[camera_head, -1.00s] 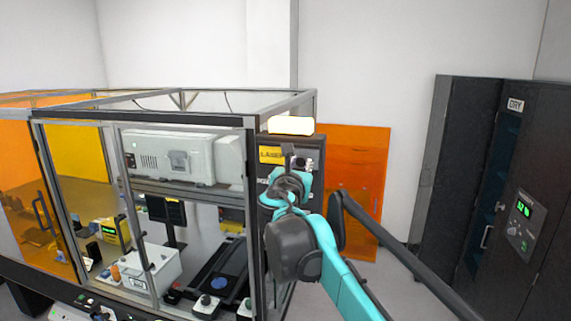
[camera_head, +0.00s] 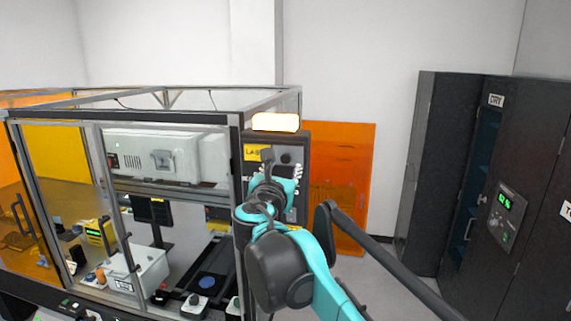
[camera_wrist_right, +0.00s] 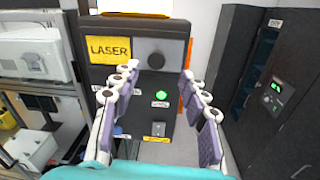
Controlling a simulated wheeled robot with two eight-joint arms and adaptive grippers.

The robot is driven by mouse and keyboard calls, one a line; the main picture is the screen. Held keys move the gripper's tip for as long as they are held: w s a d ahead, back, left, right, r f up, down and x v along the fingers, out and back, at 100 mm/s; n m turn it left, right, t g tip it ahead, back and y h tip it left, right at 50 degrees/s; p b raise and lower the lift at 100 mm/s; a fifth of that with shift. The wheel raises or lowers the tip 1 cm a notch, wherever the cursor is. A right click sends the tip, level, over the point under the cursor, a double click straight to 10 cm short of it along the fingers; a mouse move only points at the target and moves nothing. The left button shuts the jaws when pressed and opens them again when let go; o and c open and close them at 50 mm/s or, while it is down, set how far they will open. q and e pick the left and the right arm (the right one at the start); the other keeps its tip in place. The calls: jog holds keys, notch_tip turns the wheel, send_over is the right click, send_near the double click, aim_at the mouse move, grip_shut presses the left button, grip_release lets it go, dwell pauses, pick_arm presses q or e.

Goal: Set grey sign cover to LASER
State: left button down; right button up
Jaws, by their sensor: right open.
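The dark sign panel (camera_head: 290,158) stands at the right end of the framed enclosure. In the right wrist view a yellow LASER sign (camera_wrist_right: 108,50) is uncovered at its upper left. In the head view my right gripper (camera_head: 278,165) partly hides the panel. My left gripper is not in view.
A glowing lamp (camera_head: 275,122) sits above the panel. Below the knob are a lit green button (camera_wrist_right: 161,96) and a switch plate (camera_wrist_right: 158,129). An orange sheet (camera_head: 345,185) stands behind. A dark cabinet (camera_head: 440,170) is at the right, with free floor between.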

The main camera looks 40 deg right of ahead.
jog(key=v, duration=0.6)
jog(key=shift+s+a, duration=0.25)
jog(key=shift+s, duration=0.05)
jog(key=shift+r, duration=0.1)
